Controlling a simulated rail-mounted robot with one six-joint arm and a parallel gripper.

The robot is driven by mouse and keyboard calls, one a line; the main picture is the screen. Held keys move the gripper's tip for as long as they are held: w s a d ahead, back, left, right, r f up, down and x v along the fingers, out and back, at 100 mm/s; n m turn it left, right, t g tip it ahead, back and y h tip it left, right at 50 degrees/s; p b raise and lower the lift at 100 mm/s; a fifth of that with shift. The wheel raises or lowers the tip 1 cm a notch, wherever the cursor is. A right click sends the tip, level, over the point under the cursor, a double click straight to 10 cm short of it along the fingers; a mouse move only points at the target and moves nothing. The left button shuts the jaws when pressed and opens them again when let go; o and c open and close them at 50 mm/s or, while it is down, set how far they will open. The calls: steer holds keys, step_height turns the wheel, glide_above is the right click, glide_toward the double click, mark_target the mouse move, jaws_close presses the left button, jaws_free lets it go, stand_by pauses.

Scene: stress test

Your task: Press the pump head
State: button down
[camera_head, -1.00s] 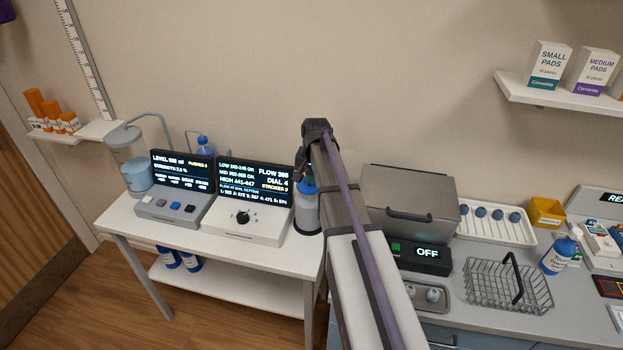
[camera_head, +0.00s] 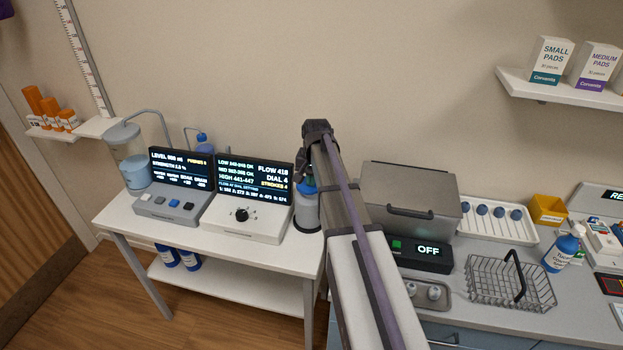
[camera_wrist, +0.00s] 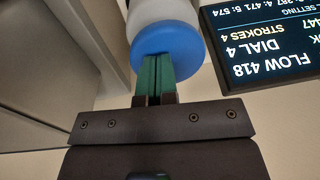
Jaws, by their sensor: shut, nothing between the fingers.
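The pump is a grey-white bottle (camera_head: 307,212) with a blue top, standing at the right end of the white table, partly hidden by my arm. In the wrist view its round blue pump head (camera_wrist: 168,38) fills the top centre. My gripper (camera_wrist: 154,62) is shut and empty, its green fingertips overlapping the blue head; whether they touch it is hard to tell. In the head view my gripper's fingertips are hidden beside my wrist, just above the bottle. The screen (camera_head: 254,178) left of the bottle reads FLOW 418, DIAL 4, STROKES 4; it also shows in the wrist view (camera_wrist: 262,40).
A dial box (camera_head: 240,222) and a button box (camera_head: 170,207) with a second screen stand left of the bottle. A grey lidded box (camera_head: 408,195) stands close on the right of my arm. A wire basket (camera_head: 510,288) lies on the right counter.

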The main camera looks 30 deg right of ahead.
step_height(320, 180, up, 12)
steer(key=s+p, duration=0.1)
steer(key=p, duration=0.9)
steer(key=shift+d, duration=0.25)
steer(key=s+a+f+n+b, duration=0.3)
steer(key=s+a+n, duration=0.1)
steer(key=s+a, duration=0.6)
steer(key=s+a+f+n+g+b, duration=0.1)
steer(key=s+a+f+n+b, duration=0.2)
steer(key=s+a, duration=0.7)
steer(key=shift+a+f+n+b, duration=0.35)
steer(key=shift+a+f+n, duration=0.25)
steer(key=shift+n, duration=0.1)
